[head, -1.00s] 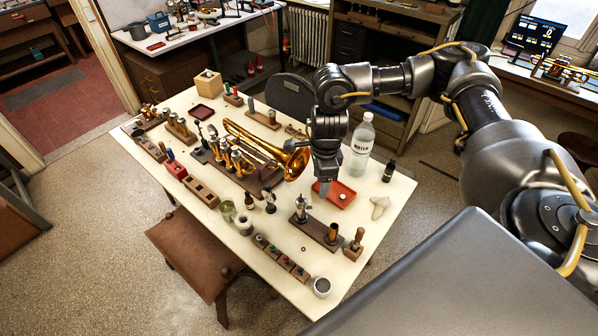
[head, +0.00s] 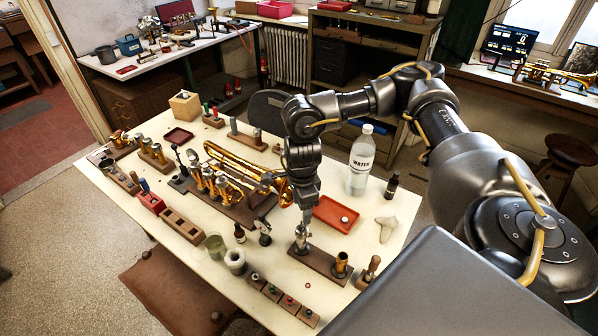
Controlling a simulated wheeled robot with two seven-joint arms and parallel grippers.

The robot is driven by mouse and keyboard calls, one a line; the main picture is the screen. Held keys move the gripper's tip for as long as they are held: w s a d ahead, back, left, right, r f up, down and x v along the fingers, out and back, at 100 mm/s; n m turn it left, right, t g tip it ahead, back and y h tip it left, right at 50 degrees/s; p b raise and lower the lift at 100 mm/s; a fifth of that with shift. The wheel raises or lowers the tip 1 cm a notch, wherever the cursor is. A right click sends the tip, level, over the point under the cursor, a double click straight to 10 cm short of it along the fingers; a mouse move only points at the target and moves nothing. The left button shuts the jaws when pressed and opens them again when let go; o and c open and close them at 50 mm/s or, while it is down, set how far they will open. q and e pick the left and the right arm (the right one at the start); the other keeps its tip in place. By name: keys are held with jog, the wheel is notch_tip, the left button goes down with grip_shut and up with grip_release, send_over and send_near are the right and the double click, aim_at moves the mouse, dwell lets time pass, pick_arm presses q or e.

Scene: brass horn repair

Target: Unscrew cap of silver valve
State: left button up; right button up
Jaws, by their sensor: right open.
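The silver valve (head: 300,242) stands upright at the left end of a small wooden stand (head: 322,267) near the front of the table. My right gripper (head: 305,218) points straight down at the top of the valve. It is open, and its fingertips are at or just above the cap; I cannot tell whether they touch it. The cap is mostly hidden by the fingers. My left gripper is not in view.
A brass cylinder (head: 341,264) stands at the stand's other end. A red tray (head: 335,213), a water bottle (head: 360,160) and a brass horn (head: 240,165) are close by. Small blocks (head: 283,296) line the front edge.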

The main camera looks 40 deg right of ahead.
aim_at(302, 229)
notch_tip(302, 229, down, 8)
jog(key=shift+f+p, duration=0.15)
jog(key=shift+p, duration=0.9)
jog(key=shift+f, duration=0.9)
jog(key=c, duration=1.1)
jog(key=shift+f+n+b, duration=0.1)
jog(key=shift+n+b, duration=0.3)
jog(key=shift+c, duration=0.2)
jog(key=shift+n+b, duration=1.65)
jog(key=shift+n, duration=0.55)
